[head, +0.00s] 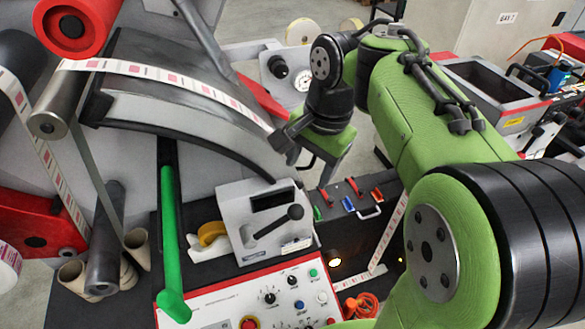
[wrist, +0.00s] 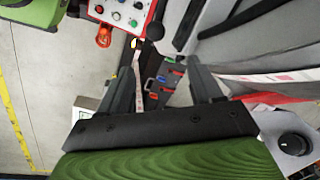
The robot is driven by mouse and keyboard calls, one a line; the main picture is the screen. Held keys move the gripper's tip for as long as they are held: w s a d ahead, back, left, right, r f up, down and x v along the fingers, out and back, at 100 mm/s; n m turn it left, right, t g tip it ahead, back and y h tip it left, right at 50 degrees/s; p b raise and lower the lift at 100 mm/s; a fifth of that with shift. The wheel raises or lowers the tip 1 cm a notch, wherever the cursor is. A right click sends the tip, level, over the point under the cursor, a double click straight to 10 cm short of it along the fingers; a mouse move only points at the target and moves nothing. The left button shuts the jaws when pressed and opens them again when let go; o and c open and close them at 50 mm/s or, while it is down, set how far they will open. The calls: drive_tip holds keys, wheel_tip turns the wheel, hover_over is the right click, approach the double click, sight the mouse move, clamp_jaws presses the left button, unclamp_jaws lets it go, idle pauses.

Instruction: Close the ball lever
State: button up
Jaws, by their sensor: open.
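The ball lever (head: 277,223) is a black arm with a round black ball at its upper right end, mounted on a light grey box with a dark window. It slants up to the right across the front of the box. A black ball (wrist: 155,30), which seems to be its knob, shows at the top of the wrist view, beyond the fingertips. My gripper (head: 283,146) is above and behind the box, clear of the lever. In the wrist view my gripper (wrist: 163,72) has its two dark fingers apart with nothing held between them.
A white control panel (head: 240,304) with knobs and buttons lies in front of the box. A green bar (head: 169,240) and a yellow handle (head: 211,232) are to its left. Coloured clips (head: 352,198) lie to its right. A curved plate carries the label strip (head: 175,78) at upper left.

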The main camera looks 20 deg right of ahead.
sight(298, 207)
drive_tip(key=f+b, duration=0.1)
drive_tip(key=f, duration=0.4)
drive_tip(key=a+f+b, duration=0.1)
drive_tip(key=f, duration=0.3)
drive_tip(key=w+a+f+b, duration=0.1)
drive_tip(key=f, duration=0.4)
drive_tip(key=shift+f+b, duration=0.3)
drive_tip(key=shift+b, duration=0.05)
drive_tip(key=shift+w+f, duration=0.2)
drive_tip(key=shift+f, duration=0.2)
clamp_jaws()
